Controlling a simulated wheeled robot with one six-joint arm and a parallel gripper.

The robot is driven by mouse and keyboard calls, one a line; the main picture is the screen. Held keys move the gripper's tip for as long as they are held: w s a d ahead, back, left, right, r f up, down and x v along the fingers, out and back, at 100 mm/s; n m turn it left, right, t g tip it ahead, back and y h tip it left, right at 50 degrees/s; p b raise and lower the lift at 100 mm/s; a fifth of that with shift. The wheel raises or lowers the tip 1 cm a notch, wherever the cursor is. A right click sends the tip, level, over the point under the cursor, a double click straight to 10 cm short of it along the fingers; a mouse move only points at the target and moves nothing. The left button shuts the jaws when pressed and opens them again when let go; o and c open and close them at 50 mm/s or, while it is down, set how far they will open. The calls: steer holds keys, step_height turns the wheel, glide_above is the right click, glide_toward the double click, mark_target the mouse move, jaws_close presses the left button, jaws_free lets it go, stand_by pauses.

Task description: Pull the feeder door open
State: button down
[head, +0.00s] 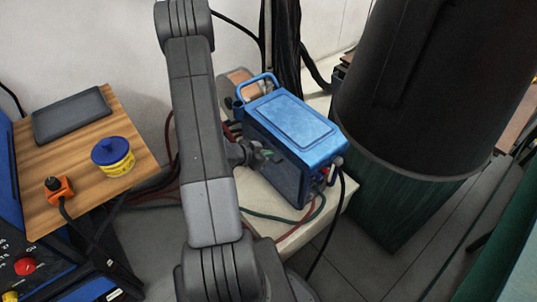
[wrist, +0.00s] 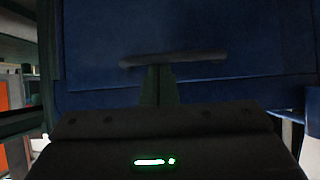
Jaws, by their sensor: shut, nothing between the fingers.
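The feeder (head: 293,117) is a blue box with a carry handle on top, on a pale stand in the head view. Its dark blue door (wrist: 210,38) fills the upper wrist view; the matching side face shows dimly in the head view. A dark grey bar handle (wrist: 195,60) runs level across the door, which looks closed. My gripper (wrist: 157,82) is shut, with its fingertips at the middle of the bar, nothing seen between them. I cannot tell whether they touch the bar. In the head view my arm partly hides the gripper beside the feeder.
A wooden-topped table (head: 50,215) at left holds a dark tablet (head: 72,115), a yellow spool with a blue cap (head: 113,157) and an orange device (head: 59,190). A large dark cylinder (head: 430,90) stands right of the feeder. Cables hang around the stand (head: 292,238).

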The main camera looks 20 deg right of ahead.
steer(key=s+a+f+h+b, duration=0.2)
steer(key=s+a+f+b, duration=0.1)
steer(key=a+b, duration=0.3)
steer(key=shift+a+f+t+b, duration=0.4)
steer(key=shift+a+f, duration=0.5)
steer(key=shift+a, duration=0.5)
steer(key=shift+r, duration=0.1)
